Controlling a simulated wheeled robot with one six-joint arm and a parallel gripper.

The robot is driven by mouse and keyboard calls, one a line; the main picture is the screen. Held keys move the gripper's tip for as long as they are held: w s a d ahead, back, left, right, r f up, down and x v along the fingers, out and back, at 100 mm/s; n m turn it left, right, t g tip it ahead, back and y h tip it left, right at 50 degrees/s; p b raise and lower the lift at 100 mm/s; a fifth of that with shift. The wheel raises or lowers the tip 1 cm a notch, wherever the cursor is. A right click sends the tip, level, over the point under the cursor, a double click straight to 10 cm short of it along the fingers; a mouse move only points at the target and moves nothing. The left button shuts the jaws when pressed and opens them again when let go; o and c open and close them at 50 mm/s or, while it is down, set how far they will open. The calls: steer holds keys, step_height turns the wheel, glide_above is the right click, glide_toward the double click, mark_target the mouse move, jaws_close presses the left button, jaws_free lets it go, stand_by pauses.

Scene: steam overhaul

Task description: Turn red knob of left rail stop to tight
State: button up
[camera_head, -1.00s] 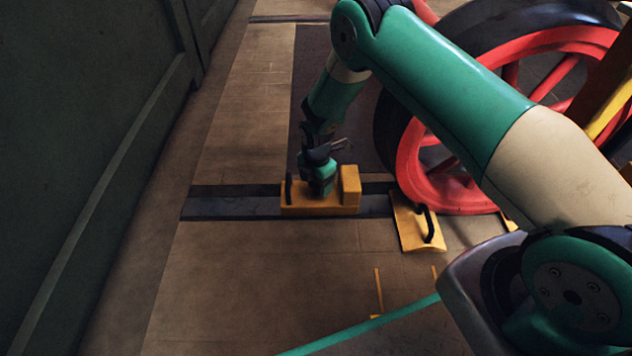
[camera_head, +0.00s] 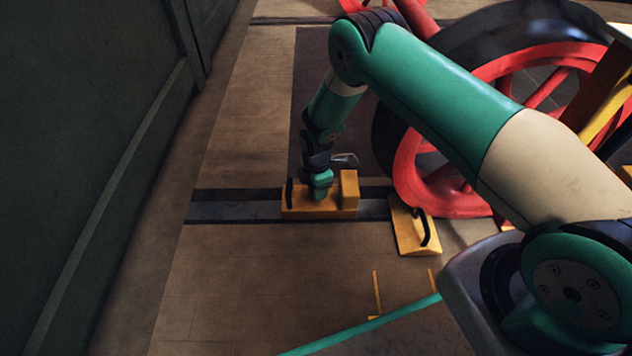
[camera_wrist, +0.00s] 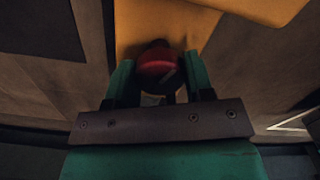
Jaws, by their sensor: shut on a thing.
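The left rail stop (camera_head: 300,204) is a yellow block lying on the dark rail, with a taller block at its right end and a dark handle at its left. My gripper (camera_head: 320,196) points down onto its top, between the handle and the taller block. The red knob (camera_wrist: 157,68) shows in the wrist view between the two green fingers of my gripper (camera_wrist: 158,84). The fingers are shut on the knob from both sides. The head view hides the knob behind my gripper. A pale mark shows on the knob's face.
A yellow wedge (camera_head: 405,236) with a dark handle stands right of the stop, by the large red wheel (camera_head: 415,175). The dark rail (camera_head: 235,211) runs left toward a dark green wall (camera_head: 90,150). Open floor (camera_head: 270,270) lies in front.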

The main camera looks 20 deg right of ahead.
steer(key=m+p, duration=0.1)
steer(key=m, duration=0.2)
steer(key=shift+r+m+p, duration=0.15)
steer(key=shift+m+p, duration=0.15)
steer(key=shift+p, duration=0.1)
steer(key=m+p, duration=0.1)
steer(key=m, duration=0.2)
steer(key=shift+m, duration=0.4)
steer(key=m+p, duration=0.1)
steer(key=m, duration=0.4)
steer(key=shift+m, duration=0.7)
steer(key=o, duration=0.9)
step_height(320, 180, up, 17)
steer(key=p, duration=0.9)
steer(key=shift+r, duration=0.1)
